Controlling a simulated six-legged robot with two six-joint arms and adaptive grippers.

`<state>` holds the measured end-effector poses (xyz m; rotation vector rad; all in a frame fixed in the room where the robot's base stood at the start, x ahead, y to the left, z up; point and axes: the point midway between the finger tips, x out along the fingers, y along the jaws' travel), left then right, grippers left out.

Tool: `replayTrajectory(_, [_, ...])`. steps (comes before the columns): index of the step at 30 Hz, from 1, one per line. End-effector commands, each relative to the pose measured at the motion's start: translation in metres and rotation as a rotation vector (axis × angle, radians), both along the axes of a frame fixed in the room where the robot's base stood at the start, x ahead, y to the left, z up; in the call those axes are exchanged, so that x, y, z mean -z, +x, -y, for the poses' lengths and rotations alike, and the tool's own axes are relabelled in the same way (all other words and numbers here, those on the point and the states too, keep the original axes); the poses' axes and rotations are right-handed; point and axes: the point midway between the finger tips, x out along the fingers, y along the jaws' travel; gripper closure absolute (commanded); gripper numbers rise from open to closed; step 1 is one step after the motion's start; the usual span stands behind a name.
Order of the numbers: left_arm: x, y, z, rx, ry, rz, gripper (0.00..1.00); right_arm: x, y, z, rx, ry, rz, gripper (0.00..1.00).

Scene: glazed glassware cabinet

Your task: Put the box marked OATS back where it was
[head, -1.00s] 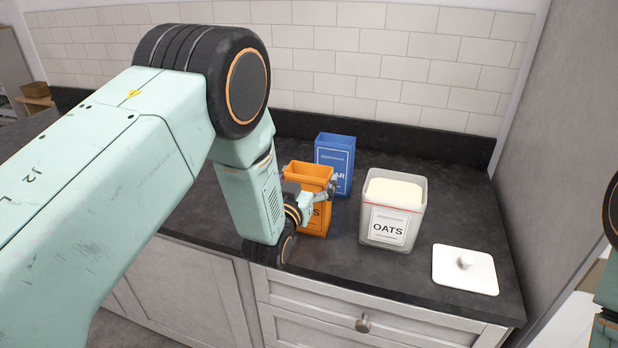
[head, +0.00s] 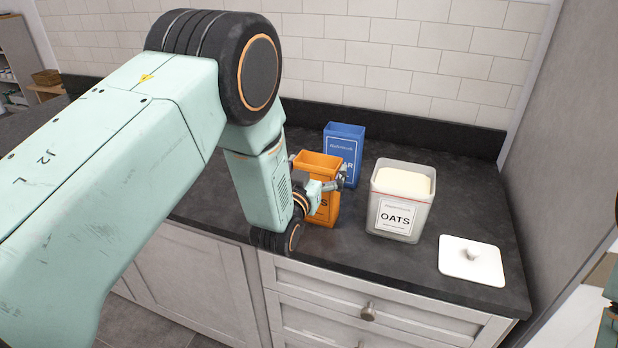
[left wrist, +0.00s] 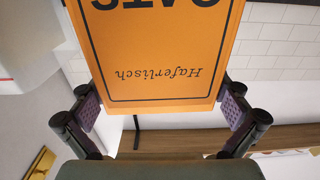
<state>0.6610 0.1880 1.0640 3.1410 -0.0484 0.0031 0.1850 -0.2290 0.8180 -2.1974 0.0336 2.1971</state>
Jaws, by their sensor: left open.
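The orange box (head: 320,165) stands upright and open-topped on the dark counter, its label partly hidden by my left gripper (head: 320,183). In the left wrist view the box (left wrist: 155,60) appears upside down, with "Haferlisch" and part of the word OATS on its face. My left gripper (left wrist: 160,106) is open, with one finger on each side of the box; whether the pads touch it I cannot tell. A white canister (head: 396,218) also marked OATS stands to the right, filled with pale contents. My right gripper is not in view.
A blue open box (head: 345,140) stands just behind the orange one. A white lid with a knob (head: 472,262) lies flat at the right, near the counter's front edge. A tiled wall (head: 420,60) closes off the back.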

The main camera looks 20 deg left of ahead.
Motion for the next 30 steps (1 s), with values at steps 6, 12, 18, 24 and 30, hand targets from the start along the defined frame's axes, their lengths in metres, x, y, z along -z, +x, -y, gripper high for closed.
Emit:
replayTrajectory(6, [0.001,-0.034,-0.001,0.001,0.000,-0.004,0.00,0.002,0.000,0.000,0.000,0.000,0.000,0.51])
replayTrajectory(12, [0.001,-0.071,-0.002,0.000,0.001,-0.004,0.00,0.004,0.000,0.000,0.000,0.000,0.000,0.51])
replayTrajectory(18, [0.001,-0.103,-0.003,0.001,0.000,-0.003,0.00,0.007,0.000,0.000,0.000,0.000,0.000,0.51])
replayTrajectory(24, [0.000,-0.118,-0.004,0.000,0.000,0.000,0.00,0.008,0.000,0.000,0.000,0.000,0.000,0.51])
replayTrajectory(30, [0.000,-0.120,-0.004,0.000,0.000,0.000,0.00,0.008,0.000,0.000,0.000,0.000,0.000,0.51])
